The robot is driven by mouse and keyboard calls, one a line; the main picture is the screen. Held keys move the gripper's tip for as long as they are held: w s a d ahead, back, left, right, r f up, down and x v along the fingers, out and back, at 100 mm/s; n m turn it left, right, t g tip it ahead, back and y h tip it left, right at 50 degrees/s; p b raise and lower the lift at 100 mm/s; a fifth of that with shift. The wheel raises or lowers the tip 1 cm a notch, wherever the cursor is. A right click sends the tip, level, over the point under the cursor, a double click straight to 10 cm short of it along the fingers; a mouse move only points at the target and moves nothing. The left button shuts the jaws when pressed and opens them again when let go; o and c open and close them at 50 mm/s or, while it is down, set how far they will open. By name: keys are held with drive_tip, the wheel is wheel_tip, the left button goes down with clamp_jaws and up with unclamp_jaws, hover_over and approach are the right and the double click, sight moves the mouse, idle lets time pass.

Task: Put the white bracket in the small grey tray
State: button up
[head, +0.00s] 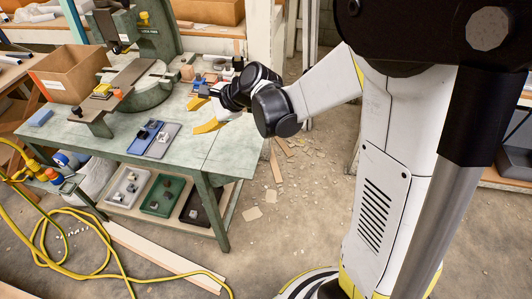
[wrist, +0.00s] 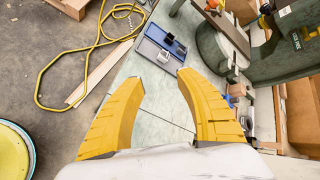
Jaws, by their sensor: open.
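The small grey tray (head: 156,152) lies on the green worktop beside a blue tray (head: 138,146); it also shows ahead of my gripper in the wrist view (wrist: 146,50). A small pale part (wrist: 163,57) sits in the grey tray; it is too small to tell whether it is the white bracket. A dark part (wrist: 169,39) sits in the blue tray. My gripper (wrist: 161,77) is open, its yellow fingers wide apart with nothing between them. In the head view it hangs above the worktop (head: 224,140), right of the trays.
A green press (head: 155,35) stands at the back, with a cardboard box (head: 68,72) to its left. Small coloured items (head: 209,79) crowd the worktop behind my gripper. White, green and black trays (head: 161,208) with parts are on the shelf below. A yellow hose (head: 100,246) lies on the floor.

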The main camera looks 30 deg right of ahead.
drive_tip(key=s+d+r+n+h, duration=0.1)
drive_tip(key=s+d+n+h, duration=0.1)
drive_tip(key=s+n, duration=0.3)
drive_tip(key=s+d+r+n+h, duration=0.2)
drive_tip(key=s+d+n, duration=0.2)
drive_tip(key=s, duration=0.7)
drive_tip(key=s+d+r+n+h, duration=0.1)
drive_tip(key=s+d+n+h, duration=0.2)
drive_tip(key=s+n, duration=0.4)
drive_tip(key=shift+s+d+r+n, duration=0.4)
drive_tip(key=shift+s+d, duration=0.15)
drive_tip(key=shift+s, duration=0.15)
